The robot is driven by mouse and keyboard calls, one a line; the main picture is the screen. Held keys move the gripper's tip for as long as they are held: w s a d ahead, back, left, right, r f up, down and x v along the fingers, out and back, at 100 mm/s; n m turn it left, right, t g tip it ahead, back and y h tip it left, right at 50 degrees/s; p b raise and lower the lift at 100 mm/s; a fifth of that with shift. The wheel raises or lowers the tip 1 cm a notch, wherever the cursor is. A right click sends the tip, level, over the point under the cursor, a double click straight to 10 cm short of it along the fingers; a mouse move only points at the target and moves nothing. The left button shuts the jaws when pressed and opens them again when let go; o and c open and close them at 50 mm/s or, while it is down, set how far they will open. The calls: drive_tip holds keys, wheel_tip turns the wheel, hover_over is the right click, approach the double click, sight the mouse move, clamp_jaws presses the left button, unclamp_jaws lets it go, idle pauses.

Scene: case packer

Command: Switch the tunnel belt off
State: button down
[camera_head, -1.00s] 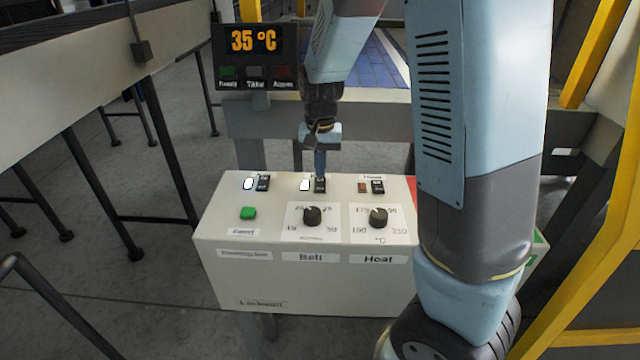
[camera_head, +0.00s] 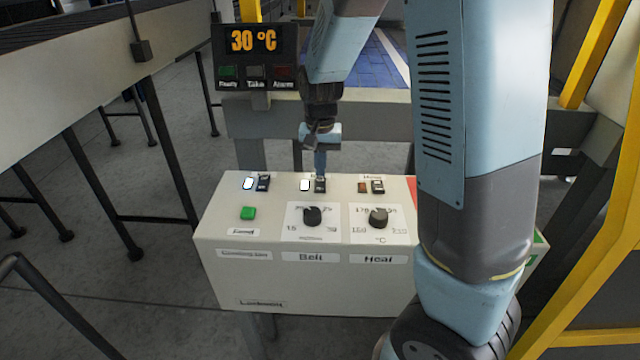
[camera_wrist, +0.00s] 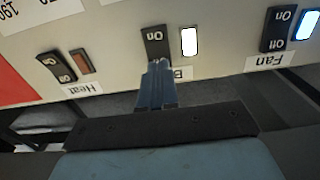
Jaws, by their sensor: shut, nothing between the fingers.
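The control box (camera_head: 300,275) has three rocker switches along its top. The middle one, the belt switch (camera_head: 320,186), has a lit white lamp (camera_head: 305,185) beside it. In the wrist view the belt switch (camera_wrist: 155,42) shows "On" at its upper end. My gripper (camera_head: 320,174) is shut and empty, with its tips at the belt switch. In the wrist view the closed fingertips (camera_wrist: 155,66) cover the switch's lower end. I cannot tell whether they touch or press it. The belt label is partly hidden behind the fingers.
The fan switch (camera_wrist: 278,28) has a lit lamp (camera_wrist: 306,25); the heat switch (camera_wrist: 56,66) has a dull red lamp (camera_wrist: 81,61). A green button (camera_head: 248,213) and two dials, belt (camera_head: 312,216) and heat (camera_head: 378,218), sit below.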

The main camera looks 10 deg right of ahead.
sight(322, 180)
drive_tip(key=shift+f, duration=0.9)
idle(0.6)
drive_tip(key=shift+r, duration=3.55)
drive_tip(key=s+d+r+n+t, duration=0.1)
drive_tip(key=s+d+r+t, duration=0.1)
drive_tip(key=s+d+r, duration=0.2)
drive_tip(key=s+d+r+n+t, duration=0.2)
drive_tip(key=s+r, duration=0.8)
drive_tip(key=s, duration=0.8)
drive_tip(key=d+t, duration=0.1)
drive_tip(key=d, duration=0.1)
drive_tip(key=shift+d+r+t, duration=0.2)
drive_tip(key=shift+d+t, duration=0.1)
